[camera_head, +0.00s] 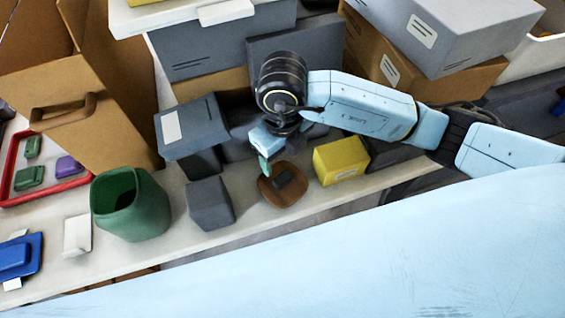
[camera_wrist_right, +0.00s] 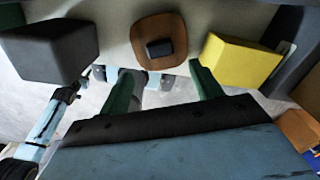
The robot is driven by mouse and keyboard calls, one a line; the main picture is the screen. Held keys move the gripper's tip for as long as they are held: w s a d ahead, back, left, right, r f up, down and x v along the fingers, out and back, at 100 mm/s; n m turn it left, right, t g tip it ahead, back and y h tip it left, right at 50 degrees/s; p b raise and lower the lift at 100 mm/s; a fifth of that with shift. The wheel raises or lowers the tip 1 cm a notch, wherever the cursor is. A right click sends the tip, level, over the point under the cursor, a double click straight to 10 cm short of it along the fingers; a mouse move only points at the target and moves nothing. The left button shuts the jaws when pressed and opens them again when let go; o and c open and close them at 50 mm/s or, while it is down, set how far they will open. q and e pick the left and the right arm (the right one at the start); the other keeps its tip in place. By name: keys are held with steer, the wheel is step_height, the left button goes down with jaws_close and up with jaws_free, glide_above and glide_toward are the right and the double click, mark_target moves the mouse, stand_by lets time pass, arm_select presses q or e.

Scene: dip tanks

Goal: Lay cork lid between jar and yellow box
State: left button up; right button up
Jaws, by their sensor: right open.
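The cork lid (camera_head: 270,190) is a brown rounded square with a dark knob. It lies flat on the pale table near its front edge, between a grey block and the yellow box (camera_head: 341,160). The green jar (camera_head: 130,207) stands further left, beyond the grey block. My right gripper (camera_head: 266,165) is just above and behind the lid. In the right wrist view its green fingers (camera_wrist_right: 163,88) are spread apart with nothing between them. That view also shows the lid (camera_wrist_right: 143,30) ahead of the fingers and the yellow box (camera_wrist_right: 238,62) to the right. My left gripper is not visible.
The grey block (camera_head: 210,204) stands close to the lid's left. Grey boxes (camera_head: 192,126) and cardboard boxes (camera_head: 105,130) crowd the back. A red tray (camera_head: 48,195) with small items, a white block (camera_head: 77,235) and a blue item (camera_head: 18,258) are at the left.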

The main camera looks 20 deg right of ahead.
steer(key=shift+r, duration=1.7)
